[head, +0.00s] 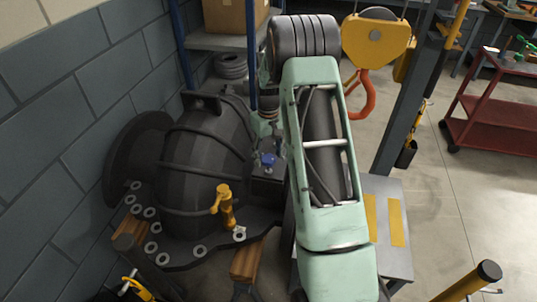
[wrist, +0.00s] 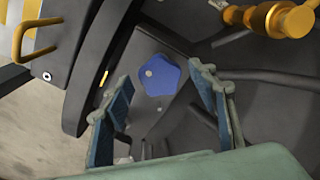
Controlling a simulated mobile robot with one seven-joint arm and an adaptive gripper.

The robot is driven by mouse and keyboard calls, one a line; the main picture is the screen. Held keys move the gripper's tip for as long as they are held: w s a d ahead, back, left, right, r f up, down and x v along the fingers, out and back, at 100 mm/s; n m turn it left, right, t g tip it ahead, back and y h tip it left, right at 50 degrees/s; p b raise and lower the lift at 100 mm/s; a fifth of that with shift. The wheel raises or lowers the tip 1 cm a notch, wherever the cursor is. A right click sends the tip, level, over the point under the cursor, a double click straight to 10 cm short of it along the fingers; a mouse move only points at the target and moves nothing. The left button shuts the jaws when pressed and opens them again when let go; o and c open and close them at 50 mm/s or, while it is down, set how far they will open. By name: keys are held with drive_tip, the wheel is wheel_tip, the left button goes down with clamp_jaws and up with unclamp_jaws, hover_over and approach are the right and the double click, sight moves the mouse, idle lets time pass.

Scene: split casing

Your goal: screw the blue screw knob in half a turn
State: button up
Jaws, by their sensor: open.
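The blue screw knob (head: 268,159) sits on a dark block at the right side of the black casing (head: 205,135). In the wrist view the knob (wrist: 156,76) is a blue, roughly five-sided head with a pale dot on its left part. My gripper (wrist: 160,87) is open, with one blue-padded finger on each side of the knob in the picture. The knob shows slightly beyond the fingertips, and I see no contact. In the head view my green arm covers the area right of the knob, and my fingers cannot be made out clearly.
A yellow fitting (head: 224,203) stands on the casing's flange, and brass-coloured parts (wrist: 275,18) show at the wrist view's upper right. A yellow hoist block with an orange hook (head: 366,95) hangs behind my arm. A shelf (head: 215,42) stands behind.

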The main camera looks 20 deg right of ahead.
drive_tip(key=c, duration=1.2)
drive_tip(key=shift+o, duration=0.2)
